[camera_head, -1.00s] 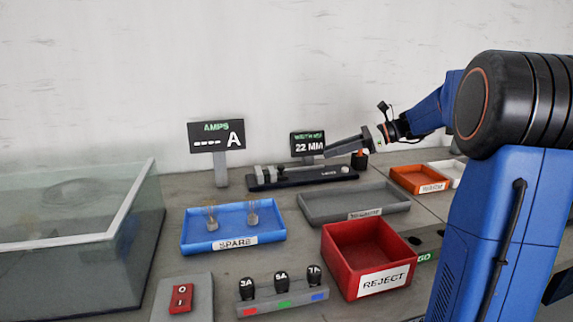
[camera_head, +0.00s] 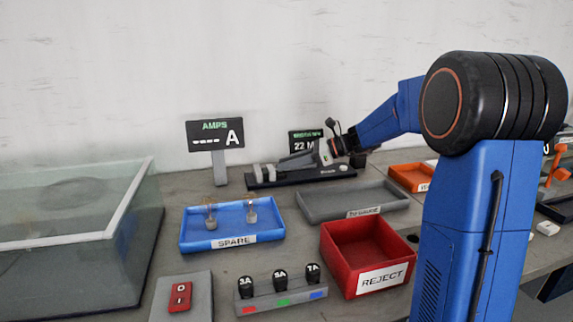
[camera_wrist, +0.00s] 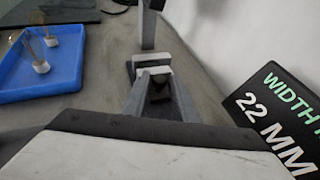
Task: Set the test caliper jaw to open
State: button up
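The test caliper (camera_head: 322,175) is a long black base at the back of the bench, in front of the width display. Its pale jaw blocks (camera_head: 264,173) stand near its left end, with a small gap visible between them; they also show in the wrist view (camera_wrist: 152,71). My gripper (camera_head: 284,161) reaches left over the base, its tips close to the right-hand jaw block. In the wrist view my grey fingers (camera_wrist: 157,84) are spread apart, with a dark part between them. Whether they touch the jaw cannot be told.
The width display (camera_head: 303,143), reading 22 MM, stands close behind my gripper. The amps display (camera_head: 214,135) stands left of the caliper. In front lie a blue spare tray (camera_head: 190,238), a grey tray (camera_head: 318,210) and a red reject bin (camera_head: 350,262).

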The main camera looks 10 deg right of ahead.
jog(key=shift+a+f, duration=0.1)
jog(key=shift+a, duration=0.1)
grip_shut()
jog(key=shift+w+d, duration=0.1)
jog(key=shift+d, duration=2.95)
grip_release()
jog(key=shift+d, duration=0.15)
